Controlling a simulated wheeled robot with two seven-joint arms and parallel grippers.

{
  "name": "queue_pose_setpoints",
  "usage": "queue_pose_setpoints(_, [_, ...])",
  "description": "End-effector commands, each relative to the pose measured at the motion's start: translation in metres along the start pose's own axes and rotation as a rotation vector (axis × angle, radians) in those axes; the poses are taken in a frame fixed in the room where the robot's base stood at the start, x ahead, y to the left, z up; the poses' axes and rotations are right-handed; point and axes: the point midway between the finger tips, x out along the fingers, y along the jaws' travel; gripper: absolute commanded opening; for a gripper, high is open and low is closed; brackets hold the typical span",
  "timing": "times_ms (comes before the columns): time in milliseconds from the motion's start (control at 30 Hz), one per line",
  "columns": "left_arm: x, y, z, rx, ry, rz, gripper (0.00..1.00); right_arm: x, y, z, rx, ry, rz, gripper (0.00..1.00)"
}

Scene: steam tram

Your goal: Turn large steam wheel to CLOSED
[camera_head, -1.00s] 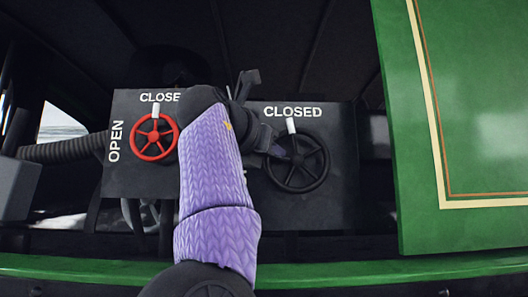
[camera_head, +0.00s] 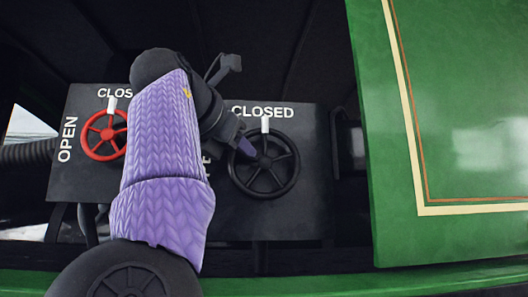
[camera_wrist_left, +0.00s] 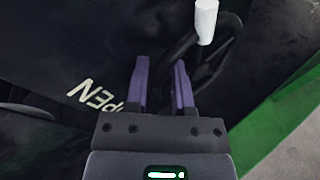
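The large black steam wheel (camera_head: 264,186) is on the dark panel at the right. Its white handle (camera_head: 265,124) points up, just below the word CLOSED (camera_head: 263,112). My left gripper (camera_head: 246,146) is at the wheel's upper left, in front of the rim and spokes. In the left wrist view, the two purple fingers (camera_wrist_left: 160,88) are apart with a clear gap, and the wheel's dark rim (camera_wrist_left: 232,50) passes beyond and right of them. I cannot tell whether the fingers touch the wheel. The white handle (camera_wrist_left: 206,20) is above the right finger. My right gripper is not in view.
A smaller red wheel (camera_head: 91,141) with a white handle is on the left of the same panel, partly behind my left arm. A green side wall (camera_head: 450,120) stands at the right. A green ledge (camera_head: 330,278) runs along the bottom.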

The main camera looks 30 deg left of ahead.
Motion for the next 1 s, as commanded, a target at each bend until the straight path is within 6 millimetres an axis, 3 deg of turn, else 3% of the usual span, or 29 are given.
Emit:
queue_pose_setpoints(133, [-0.011,-0.001,-0.001,0.000,-0.002,0.000,0.30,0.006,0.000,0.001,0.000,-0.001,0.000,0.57])
queue_pose_setpoints(400, [-0.078,-0.001,-0.002,0.000,-0.004,0.001,0.30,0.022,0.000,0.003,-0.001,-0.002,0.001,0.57])
queue_pose_setpoints(500, [-0.092,0.000,-0.001,0.000,-0.002,0.000,0.30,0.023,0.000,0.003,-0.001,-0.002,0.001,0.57])
queue_pose_setpoints(1000, [-0.099,0.000,0.000,0.000,0.000,0.000,0.30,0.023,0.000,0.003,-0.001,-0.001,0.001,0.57])
